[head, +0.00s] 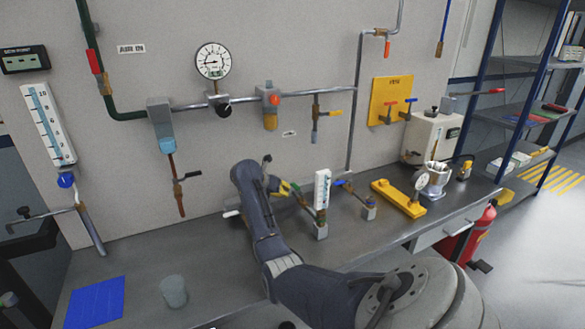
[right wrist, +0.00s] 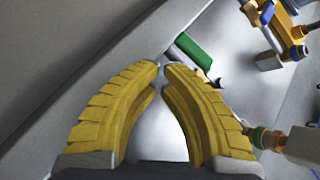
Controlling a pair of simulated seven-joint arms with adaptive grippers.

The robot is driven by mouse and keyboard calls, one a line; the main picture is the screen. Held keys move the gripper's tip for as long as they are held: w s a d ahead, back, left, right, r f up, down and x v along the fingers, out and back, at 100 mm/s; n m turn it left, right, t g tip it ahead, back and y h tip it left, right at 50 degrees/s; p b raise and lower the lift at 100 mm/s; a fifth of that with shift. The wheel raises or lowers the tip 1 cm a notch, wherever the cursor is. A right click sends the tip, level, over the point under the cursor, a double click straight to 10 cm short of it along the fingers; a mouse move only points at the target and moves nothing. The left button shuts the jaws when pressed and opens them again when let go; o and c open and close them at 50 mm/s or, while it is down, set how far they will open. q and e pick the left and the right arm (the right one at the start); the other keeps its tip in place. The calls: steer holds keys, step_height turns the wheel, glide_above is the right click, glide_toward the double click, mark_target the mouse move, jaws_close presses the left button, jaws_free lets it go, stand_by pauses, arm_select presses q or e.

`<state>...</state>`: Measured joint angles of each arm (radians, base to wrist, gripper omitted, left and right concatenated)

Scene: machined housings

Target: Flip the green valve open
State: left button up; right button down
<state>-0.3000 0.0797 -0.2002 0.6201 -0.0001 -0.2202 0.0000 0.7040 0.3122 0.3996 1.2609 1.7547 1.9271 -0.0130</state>
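A green valve handle (right wrist: 193,51) shows just beyond and right of my right fingertips in the right wrist view, running diagonally. In the head view the green handle (head: 296,189) is small, beside the yellow fingertips and left of the white upright gauge (head: 322,188). My right gripper (right wrist: 161,72) has curved yellow ribbed fingers that meet or almost meet at the tips, with nothing visible between them. In the head view my right gripper (head: 286,187) is partly hidden behind its arm. I cannot tell whether it touches the handle. My left gripper is out of view.
Another valve (head: 369,208) with a blue handle stands right of the gauge. A blue mat (head: 96,300) and a clear cup (head: 174,291) are at the left. Bench space between them and my arm is clear.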

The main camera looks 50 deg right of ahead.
steer(key=shift+s+d, duration=0.35)
steer(key=shift+d, duration=0.55)
stand_by(1.2)
steer(key=shift+a, duration=0.2)
steer(key=shift+w+a, duration=0.35)
steer(key=shift+a, duration=0.35)
steer(key=shift+w+a, duration=0.3)
steer(key=shift+a, duration=0.45)
steer(key=shift+w+a, duration=0.35)
steer(key=shift+a, duration=0.45)
steer(key=shift+w+a, duration=0.3)
steer(key=shift+a, duration=0.45)
